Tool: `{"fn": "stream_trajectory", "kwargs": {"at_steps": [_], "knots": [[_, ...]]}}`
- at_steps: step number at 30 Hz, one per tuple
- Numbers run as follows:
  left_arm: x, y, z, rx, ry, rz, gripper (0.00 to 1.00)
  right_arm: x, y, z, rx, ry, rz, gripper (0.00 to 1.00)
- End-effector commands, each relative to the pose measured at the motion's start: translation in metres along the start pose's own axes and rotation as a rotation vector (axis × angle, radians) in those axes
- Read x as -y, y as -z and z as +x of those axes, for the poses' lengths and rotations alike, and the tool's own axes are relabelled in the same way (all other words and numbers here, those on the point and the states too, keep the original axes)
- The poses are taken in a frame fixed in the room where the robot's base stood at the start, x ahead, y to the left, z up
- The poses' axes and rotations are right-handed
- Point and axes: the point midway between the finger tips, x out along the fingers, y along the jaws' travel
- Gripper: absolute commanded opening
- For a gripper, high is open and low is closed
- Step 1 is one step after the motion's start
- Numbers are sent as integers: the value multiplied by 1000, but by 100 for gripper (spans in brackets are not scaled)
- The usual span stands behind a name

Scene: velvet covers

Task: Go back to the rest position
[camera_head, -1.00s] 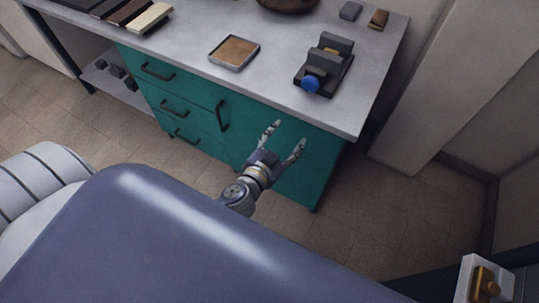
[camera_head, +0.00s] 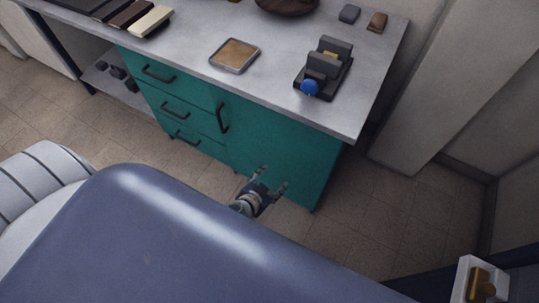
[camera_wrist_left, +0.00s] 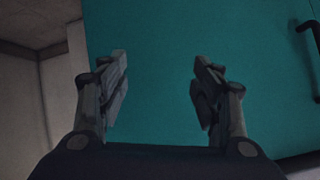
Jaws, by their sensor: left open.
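My left gripper (camera_head: 272,178) is open and empty in the head view, low in front of the green cabinet (camera_head: 270,150) and below the worktop's front edge. Part of its arm is hidden behind my blue body. In the left wrist view its two fingers (camera_wrist_left: 160,80) stand apart with nothing between them, facing the green cabinet front (camera_wrist_left: 220,70). My right gripper is in neither view.
The grey worktop (camera_head: 190,60) carries a tray (camera_head: 234,55), a dark device with a blue knob (camera_head: 310,88), dark and cream bars and small blocks. Cabinet handles (camera_head: 221,118) stick out. A white box with a brass part (camera_head: 482,280) is at lower right. Floor right of the cabinet is clear.

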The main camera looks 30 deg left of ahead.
Motion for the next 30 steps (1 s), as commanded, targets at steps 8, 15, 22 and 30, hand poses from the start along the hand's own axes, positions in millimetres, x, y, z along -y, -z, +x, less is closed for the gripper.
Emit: {"fn": "stream_trajectory", "kwargs": {"at_steps": [8,15,22,30], "knots": [[-2,-7,1,15,-4,0,60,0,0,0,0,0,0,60],[-2,-7,1,14,-4,0,60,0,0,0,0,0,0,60],[-3,-12,1,24,-7,-1,60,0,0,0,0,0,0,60],[-32,-138,-3,275,-78,-20,60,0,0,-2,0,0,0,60]]}}
